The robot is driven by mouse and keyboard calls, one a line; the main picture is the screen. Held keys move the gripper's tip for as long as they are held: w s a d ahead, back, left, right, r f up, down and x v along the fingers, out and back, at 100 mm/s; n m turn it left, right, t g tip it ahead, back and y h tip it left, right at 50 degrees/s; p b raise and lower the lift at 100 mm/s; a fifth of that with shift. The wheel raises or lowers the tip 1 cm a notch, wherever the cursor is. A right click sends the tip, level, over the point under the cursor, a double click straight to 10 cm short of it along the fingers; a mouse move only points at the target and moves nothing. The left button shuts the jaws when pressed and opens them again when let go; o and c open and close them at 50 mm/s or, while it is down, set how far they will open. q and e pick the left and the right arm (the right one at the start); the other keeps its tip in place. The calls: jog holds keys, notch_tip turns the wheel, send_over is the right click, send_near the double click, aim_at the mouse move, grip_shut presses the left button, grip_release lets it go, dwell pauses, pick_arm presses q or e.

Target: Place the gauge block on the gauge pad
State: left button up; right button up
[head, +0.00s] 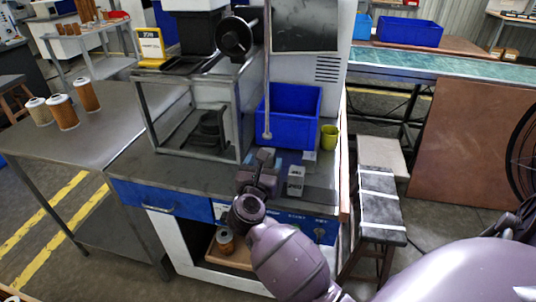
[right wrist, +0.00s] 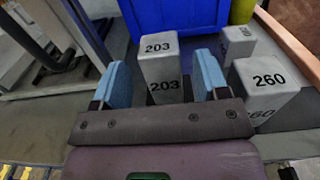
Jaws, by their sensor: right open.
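A grey block marked 203 (right wrist: 162,68) stands upright between the fingers of my right gripper (right wrist: 162,85) in the right wrist view. The gripper is open, with a gap visible beside the block. In the head view, my right gripper (head: 262,166) is over the bench's front part. A grey block marked 260 (right wrist: 268,88) stands to its right; it also shows in the head view (head: 295,181). A smaller grey block (right wrist: 238,42) stands farther back. I cannot tell which block the task means, and I cannot clearly make out the gauge pad. My left gripper is out of view.
A blue bin (head: 290,112) and a yellow-green cup (head: 329,136) stand behind the blocks. A metal frame (head: 190,120) stands to the left on the bench. Several filter cartridges (head: 62,112) stand on the left table. A stool (head: 378,195) is right of the bench.

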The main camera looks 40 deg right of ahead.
jog(key=v, duration=0.5)
jog(key=shift+s+a, duration=0.2)
jog(key=s+a+f+n+t+y, duration=0.2)
jog(key=s+a+n+t+y, duration=0.3)
jog(key=n, duration=1)
jog(key=s+f+n+t+y, duration=0.35)
jog(key=n+y, duration=0.35)
jog(key=n, duration=0.8)
jog(key=s+d+f+n+g+y, duration=0.1)
jog(key=s+d+f+n+g, duration=0.1)
jog(key=s+f+n+g, duration=0.7)
jog(key=s+f+n, duration=0.5)
jog(key=s+n, duration=0.1)
jog(key=n, duration=0.2)
jog(key=shift+d+f+g+y, duration=0.2)
jog(key=shift+f+g+y, duration=0.1)
jog(key=shift+f+g, duration=0.05)
jog(key=shift+w, duration=0.1)
